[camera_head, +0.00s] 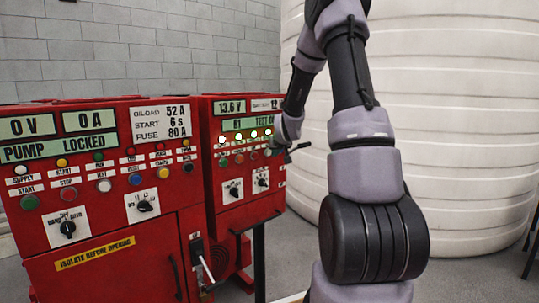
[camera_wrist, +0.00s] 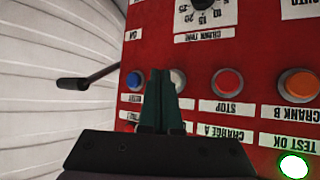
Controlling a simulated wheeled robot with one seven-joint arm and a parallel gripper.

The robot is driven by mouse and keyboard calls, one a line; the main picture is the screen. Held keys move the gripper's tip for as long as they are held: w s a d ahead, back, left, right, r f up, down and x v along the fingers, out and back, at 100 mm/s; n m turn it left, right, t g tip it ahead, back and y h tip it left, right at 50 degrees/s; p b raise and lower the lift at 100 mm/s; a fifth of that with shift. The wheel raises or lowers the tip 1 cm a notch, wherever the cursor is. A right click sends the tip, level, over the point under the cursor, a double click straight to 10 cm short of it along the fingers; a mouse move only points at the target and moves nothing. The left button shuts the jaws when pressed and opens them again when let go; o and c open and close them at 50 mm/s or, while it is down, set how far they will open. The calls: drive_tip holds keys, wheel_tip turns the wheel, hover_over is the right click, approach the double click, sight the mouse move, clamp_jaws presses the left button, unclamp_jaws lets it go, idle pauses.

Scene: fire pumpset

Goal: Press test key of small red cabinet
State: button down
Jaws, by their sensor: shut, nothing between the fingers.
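The small red cabinet (camera_head: 243,180) stands at the right of the larger one, with displays, a row of lit lamps, coloured keys and two rotary switches. My gripper (camera_head: 276,150) is at its right front edge in the head view. In the wrist view, which is upside down, my shut, empty gripper (camera_wrist: 162,76) points at the panel. Its dark fingers partly cover a white key (camera_wrist: 178,80) and the label by it. A blue key (camera_wrist: 135,81) is left of the fingers; a red key (camera_wrist: 228,82) labelled STOP is right. I cannot tell whether the fingers touch the white key.
An orange key (camera_wrist: 298,85) and a lit lamp (camera_wrist: 293,167) lie farther right in the wrist view. A dark handle (camera_wrist: 88,80) sticks out from the cabinet's side. The larger red cabinet (camera_head: 100,240) is at left; a big white tank (camera_head: 450,130) stands behind.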

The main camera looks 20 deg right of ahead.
drive_tip(key=shift+s, duration=0.1)
drive_tip(key=s, duration=0.1)
drive_tip(key=s+d, duration=0.1)
drive_tip(key=s, duration=0.2)
drive_tip(key=shift+s+d, duration=0.3)
drive_tip(key=shift+d, duration=0.05)
idle(0.8)
drive_tip(key=s+a+r+g, duration=0.1)
drive_tip(key=s+a+r, duration=0.9)
drive_tip(key=s+r, duration=0.3)
drive_tip(key=s+a+r+y, duration=0.1)
drive_tip(key=s+a, duration=0.1)
drive_tip(key=s, duration=0.5)
drive_tip(key=s+a+r+m+g+y, duration=0.1)
drive_tip(key=s+a+r, duration=0.1)
drive_tip(key=s, duration=0.5)
drive_tip(key=s+a+r+m+g+y, duration=0.1)
drive_tip(key=s+a+r+y, duration=0.1)
drive_tip(key=s+a, duration=0.2)
drive_tip(key=s, duration=0.3)
drive_tip(key=shift+s+a, duration=0.25)
drive_tip(key=shift+s, duration=0.05)
drive_tip(key=shift+r, duration=0.1)
